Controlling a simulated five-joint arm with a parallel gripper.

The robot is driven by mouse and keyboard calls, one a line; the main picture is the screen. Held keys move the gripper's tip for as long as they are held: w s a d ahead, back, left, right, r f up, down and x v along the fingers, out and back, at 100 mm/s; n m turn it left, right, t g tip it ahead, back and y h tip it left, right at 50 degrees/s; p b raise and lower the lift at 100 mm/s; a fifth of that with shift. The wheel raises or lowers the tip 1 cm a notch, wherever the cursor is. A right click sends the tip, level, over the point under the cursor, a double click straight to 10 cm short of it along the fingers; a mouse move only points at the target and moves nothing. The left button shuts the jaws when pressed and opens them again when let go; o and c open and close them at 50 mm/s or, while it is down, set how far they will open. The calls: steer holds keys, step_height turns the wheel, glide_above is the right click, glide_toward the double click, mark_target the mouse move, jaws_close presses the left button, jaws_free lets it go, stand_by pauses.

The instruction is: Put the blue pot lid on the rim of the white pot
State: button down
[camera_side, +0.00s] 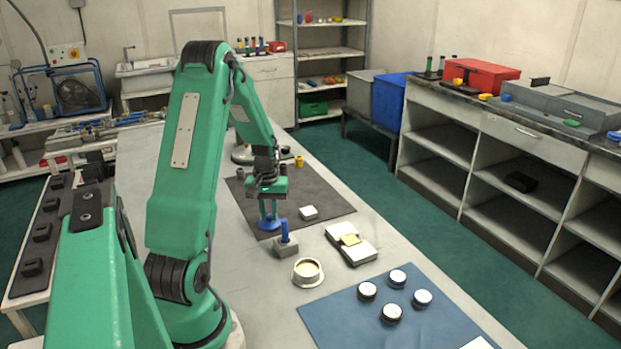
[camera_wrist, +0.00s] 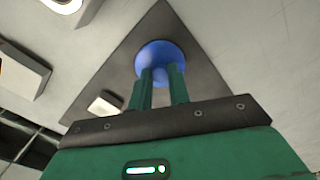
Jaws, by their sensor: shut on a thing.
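The blue pot lid (camera_side: 270,224) is a round blue disc at the front part of the dark grey mat in the side view. It also shows in the wrist view (camera_wrist: 160,52). My gripper (camera_side: 268,208) is above it, pointing down, with its green fingers (camera_wrist: 162,85) shut on the lid's middle part. I cannot tell whether the lid touches the mat or is just above it. The white pot (camera_side: 307,281) stands on the bench to the right and nearer the camera, open at the top with a yellowish inside. Nothing covers its rim.
A grey block with an upright blue piece (camera_side: 286,241) stands between the lid and the pot. A small white block (camera_side: 308,212) lies on the dark mat (camera_side: 318,190). A white box with a yellow piece (camera_side: 351,246) and a blue mat (camera_side: 345,325) with several round white-topped items lie to the right.

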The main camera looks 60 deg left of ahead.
steer(key=shift+r, duration=0.2)
steer(key=shift+r, duration=0.4)
steer(key=shift+r, duration=0.3)
steer(key=shift+r, duration=0.35)
steer(key=shift+r, duration=0.15)
